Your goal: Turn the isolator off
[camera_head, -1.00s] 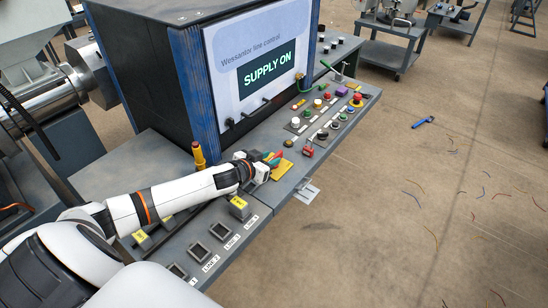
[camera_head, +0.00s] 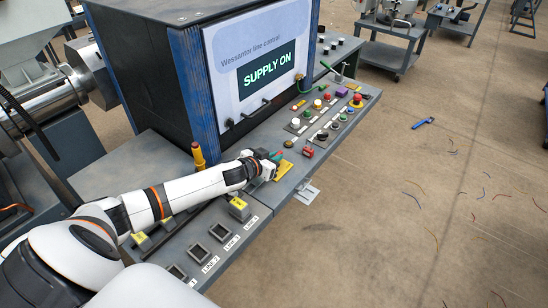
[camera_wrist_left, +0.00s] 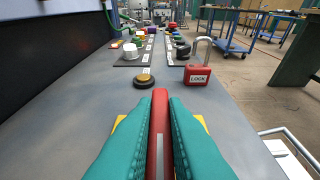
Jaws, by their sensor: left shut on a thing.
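The isolator shows as a yellow plate (camera_head: 285,170) on the console, and its red handle (camera_wrist_left: 160,130) is plain in the left wrist view. My left gripper (camera_head: 275,156) is at the isolator. In the wrist view its teal fingers (camera_wrist_left: 160,110) are shut on the red handle, one on each side, with yellow plate edges showing beneath. In the head view the gripper hides most of the handle. The display (camera_head: 267,67) reads "SUPPLY ON". My right gripper is not in view.
A red padlock (camera_wrist_left: 198,74) marked LOCK stands just beyond the isolator, right of a dark round button (camera_wrist_left: 145,82). Several coloured buttons lie farther along the console. A yellow-and-red post (camera_head: 198,156) stands near my left forearm. Open floor lies to the right.

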